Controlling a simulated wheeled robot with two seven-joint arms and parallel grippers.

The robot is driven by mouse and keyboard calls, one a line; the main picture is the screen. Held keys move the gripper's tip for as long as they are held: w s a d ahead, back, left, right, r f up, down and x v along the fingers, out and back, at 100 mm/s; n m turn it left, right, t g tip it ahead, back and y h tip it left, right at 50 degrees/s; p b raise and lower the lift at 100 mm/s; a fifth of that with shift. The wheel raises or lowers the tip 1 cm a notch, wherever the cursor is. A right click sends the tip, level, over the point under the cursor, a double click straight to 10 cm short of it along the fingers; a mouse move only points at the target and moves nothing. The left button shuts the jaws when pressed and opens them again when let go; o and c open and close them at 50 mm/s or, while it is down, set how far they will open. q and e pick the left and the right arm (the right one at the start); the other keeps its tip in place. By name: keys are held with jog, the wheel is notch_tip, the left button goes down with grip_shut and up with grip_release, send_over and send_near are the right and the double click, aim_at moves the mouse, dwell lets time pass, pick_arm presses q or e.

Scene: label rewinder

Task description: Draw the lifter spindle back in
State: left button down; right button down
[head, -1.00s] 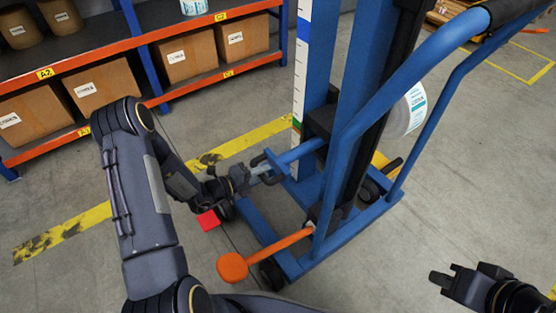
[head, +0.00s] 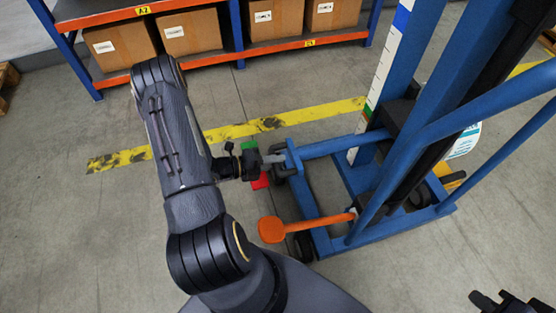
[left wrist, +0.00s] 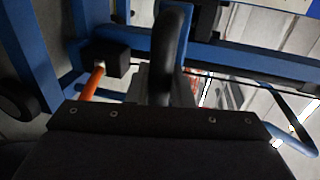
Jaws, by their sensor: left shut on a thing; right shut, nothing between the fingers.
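The blue lifter (head: 440,75) stands on the right in the head view. A blue bar (head: 335,146), seemingly the spindle, reaches left from its mast, with a dark handle at its end. My left gripper (head: 272,160) is shut on this handle; its fingers are small and partly hidden. In the left wrist view the dark curved handle (left wrist: 170,50) stands upright just beyond the gripper body, which hides the grip itself. My right gripper (head: 484,300) is shut and empty at the bottom right, apart from the lifter.
An orange pedal (head: 272,230) sticks out low from the lifter, near my left arm. A white label roll (head: 464,139) is behind the mast. A shelf with boxes (head: 188,30) stands at the back. Floor at left is clear, crossed by a yellow line (head: 222,134).

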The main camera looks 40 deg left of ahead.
pick_arm(q)
jog(key=shift+s+a, duration=0.15)
jog(key=shift+s, duration=0.05)
jog(key=c, duration=1.3)
grip_release()
jog(key=shift+c, duration=0.2)
jog(key=shift+s+a, duration=0.1)
jog(key=p+v, duration=0.1)
jog(key=v, duration=0.6)
jog(key=shift+s+a+p, duration=0.2)
jog(key=shift+s+p, duration=0.05)
jog(key=shift+p, duration=0.15)
